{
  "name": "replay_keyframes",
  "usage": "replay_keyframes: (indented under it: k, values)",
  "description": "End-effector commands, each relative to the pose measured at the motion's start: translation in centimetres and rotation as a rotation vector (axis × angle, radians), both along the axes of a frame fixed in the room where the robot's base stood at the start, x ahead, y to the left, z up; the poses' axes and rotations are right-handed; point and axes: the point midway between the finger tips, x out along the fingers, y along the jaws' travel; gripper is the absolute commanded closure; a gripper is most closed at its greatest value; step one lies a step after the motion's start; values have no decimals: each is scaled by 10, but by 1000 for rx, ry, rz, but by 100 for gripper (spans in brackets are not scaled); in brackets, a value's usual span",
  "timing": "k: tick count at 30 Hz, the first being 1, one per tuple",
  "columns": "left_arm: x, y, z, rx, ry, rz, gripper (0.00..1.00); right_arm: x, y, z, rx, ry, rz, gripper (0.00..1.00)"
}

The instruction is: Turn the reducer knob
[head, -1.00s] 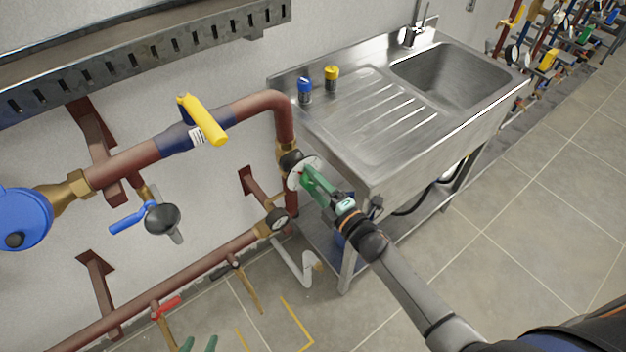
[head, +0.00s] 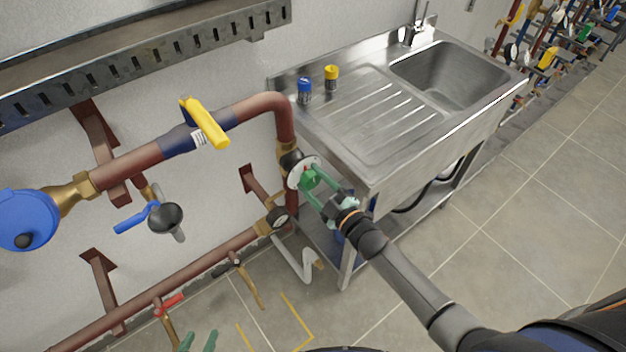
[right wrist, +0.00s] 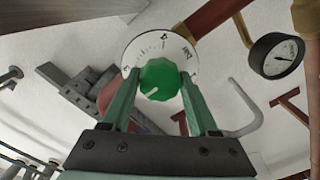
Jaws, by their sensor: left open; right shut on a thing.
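The reducer knob (right wrist: 160,80) is green with a white pointer line and sits in front of a round white dial (right wrist: 160,50) with black marks. In the head view the knob (head: 309,179) is on the vertical pipe left of the sink. My right gripper (right wrist: 158,88) has its two green fingers on either side of the knob and is shut on it. In the head view my right gripper (head: 318,188) reaches the knob from the lower right. My left gripper (head: 199,342) shows only as green fingertips at the bottom edge, spread apart and empty.
A steel sink (head: 400,110) stands close to the right of the knob. A yellow-handled valve (head: 207,123) and a blue-handled valve (head: 135,218) are to the left. Open tiled floor (head: 480,250) lies at the right.

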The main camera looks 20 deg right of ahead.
Motion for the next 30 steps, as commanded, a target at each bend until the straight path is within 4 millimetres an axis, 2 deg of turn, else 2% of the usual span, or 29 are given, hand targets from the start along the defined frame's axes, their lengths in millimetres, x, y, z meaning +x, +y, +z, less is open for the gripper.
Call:
replay_keyframes:
  k: [16, 17, 24, 30]
  values:
    - [0, 0, 0, 0, 0, 0, 50, 0, 0, 0, 20, 8, 1, 95]
    - [0, 0, 0, 0, 0, 0, 50, 0, 0, 0, 20, 8, 1, 36]
    - [0, 0, 1, 0, 0, 0, 50, 0, 0, 0, 20, 7, 0, 9]
    - [0, 0, 1, 0, 0, 0, 50, 0, 0, 0, 20, 7, 0, 9]
